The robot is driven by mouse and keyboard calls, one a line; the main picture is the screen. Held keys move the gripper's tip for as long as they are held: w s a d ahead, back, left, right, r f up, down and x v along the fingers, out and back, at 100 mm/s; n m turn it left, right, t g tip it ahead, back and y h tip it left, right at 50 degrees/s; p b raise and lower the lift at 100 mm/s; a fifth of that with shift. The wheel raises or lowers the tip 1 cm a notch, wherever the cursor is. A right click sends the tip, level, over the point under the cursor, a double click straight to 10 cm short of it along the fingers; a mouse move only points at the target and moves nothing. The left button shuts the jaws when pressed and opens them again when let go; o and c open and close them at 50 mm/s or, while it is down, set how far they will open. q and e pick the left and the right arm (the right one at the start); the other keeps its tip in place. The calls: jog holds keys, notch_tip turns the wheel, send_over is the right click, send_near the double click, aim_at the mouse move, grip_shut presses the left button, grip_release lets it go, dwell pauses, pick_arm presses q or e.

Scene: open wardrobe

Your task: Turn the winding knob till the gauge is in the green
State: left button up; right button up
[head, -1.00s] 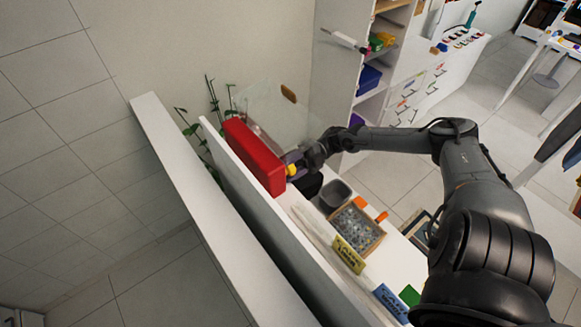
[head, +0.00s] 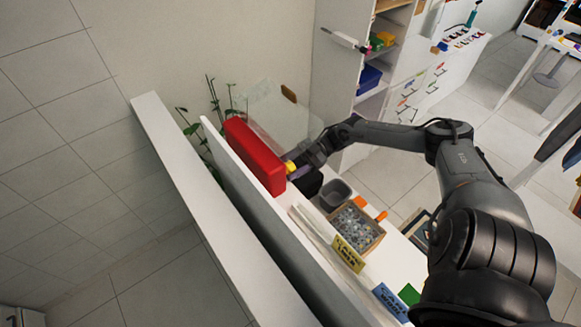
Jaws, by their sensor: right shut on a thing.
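A red box (head: 254,157) stands at the far end of the white shelf top. A small yellow knob (head: 290,167) shows on its right side. My right gripper (head: 297,168) reaches in from the right and is shut on the yellow knob. The gripper's fingers cover part of the knob. No gauge can be made out from this angle; the side of the box facing right is seen too steeply. My left gripper is out of view.
Along the surface near my right gripper are a dark grey bin (head: 335,193), a wooden tray of clear pieces (head: 379,240), an orange item (head: 381,216), a yellow label (head: 349,253) and a blue label (head: 391,302). A white panel (head: 262,217) runs along the left. A plant (head: 211,95) stands behind.

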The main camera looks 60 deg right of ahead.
jog(key=m, duration=0.4)
jog(key=shift+w, duration=0.1)
jog(key=shift+m, duration=0.5)
jog(key=o, duration=1)
jog(key=shift+d+b, duration=0.1)
jog(key=shift+b, duration=0.2)
